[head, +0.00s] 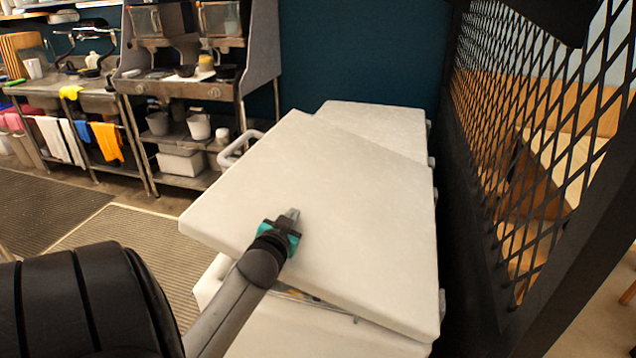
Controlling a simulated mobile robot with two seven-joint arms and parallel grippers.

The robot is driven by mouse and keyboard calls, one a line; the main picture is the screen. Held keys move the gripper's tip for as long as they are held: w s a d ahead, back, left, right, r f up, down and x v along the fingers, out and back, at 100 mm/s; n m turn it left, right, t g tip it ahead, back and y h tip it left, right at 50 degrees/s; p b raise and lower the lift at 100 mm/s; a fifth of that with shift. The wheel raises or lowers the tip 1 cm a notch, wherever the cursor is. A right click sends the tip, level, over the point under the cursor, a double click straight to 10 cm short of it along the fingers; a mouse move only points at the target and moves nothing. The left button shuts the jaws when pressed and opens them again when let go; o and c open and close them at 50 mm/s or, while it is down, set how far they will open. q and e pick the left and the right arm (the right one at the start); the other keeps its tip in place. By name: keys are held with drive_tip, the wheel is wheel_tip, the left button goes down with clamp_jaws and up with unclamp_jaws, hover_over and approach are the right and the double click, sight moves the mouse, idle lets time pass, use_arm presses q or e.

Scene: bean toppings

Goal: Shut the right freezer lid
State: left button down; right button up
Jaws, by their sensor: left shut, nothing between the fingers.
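A large white freezer lid (335,190) is tilted, partly open, in the middle of the head view. Its left edge is raised, and its right edge lies by the hinges near the mesh wall. Part of the white freezer body (275,335) shows below it, with a narrow gap and some contents at the lid's lower edge. Another white lid (385,128) lies flatter behind it. My left gripper (292,216) is shut and empty, over the top face of the tilted lid near its lower left part. I cannot tell whether it touches. My right gripper is out of view.
A black mesh partition (530,130) stands close on the right. A white basket handle (238,150) shows behind the lid. A metal counter with shelves (190,95) stands at the back left. The floor with ribbed mats (120,235) is open at left.

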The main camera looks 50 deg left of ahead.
use_arm(q)
drive_tip(key=a+f+n+b, duration=0.1)
drive_tip(key=f, duration=0.2)
drive_tip(key=s+a+f+b, duration=0.1)
drive_tip(key=f, duration=0.3)
drive_tip(key=s+a+f+n+h+b, duration=0.1)
drive_tip(key=f+b, duration=0.1)
drive_tip(key=f, duration=0.2)
drive_tip(key=shift+a+f+n+t, duration=0.1)
drive_tip(key=shift+a+n+t, duration=0.05)
drive_tip(key=shift+n+t, duration=0.15)
drive_tip(key=shift+f+b, duration=0.3)
drive_tip(key=shift+f, duration=0.2)
drive_tip(key=shift+s+f, duration=0.1)
drive_tip(key=shift+f, duration=0.05)
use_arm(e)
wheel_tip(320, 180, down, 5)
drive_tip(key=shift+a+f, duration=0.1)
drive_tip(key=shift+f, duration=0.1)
